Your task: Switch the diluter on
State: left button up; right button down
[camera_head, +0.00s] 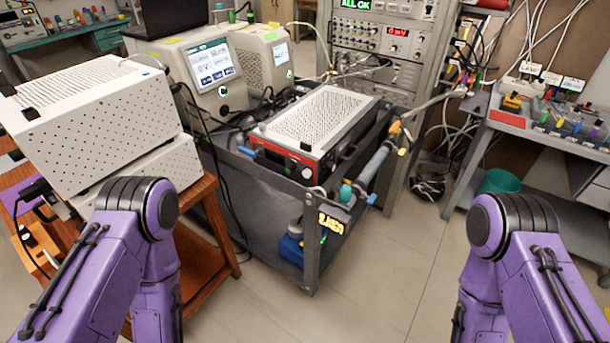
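No readable label tells me which instrument is the diluter. A grey-white instrument with a lit touchscreen (212,64) stands at the back left of the cart. A similar, smaller-screened unit (262,50) stands beside it. A box with a white perforated top and red front (318,120) sits on the cart, with a knob and small controls on its front. White perforated boxes (95,125) are stacked on the wooden table at left. My two purple arms show at the lower left and lower right. Both grippers are outside the picture.
The dark grey cart (262,205) stands mid-view, with pipes along its right side and a blue container on its lower shelf. An electronics rack (385,50) is behind. A bench (555,130) with coloured parts is at right. Floor (385,260) between my arms is clear.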

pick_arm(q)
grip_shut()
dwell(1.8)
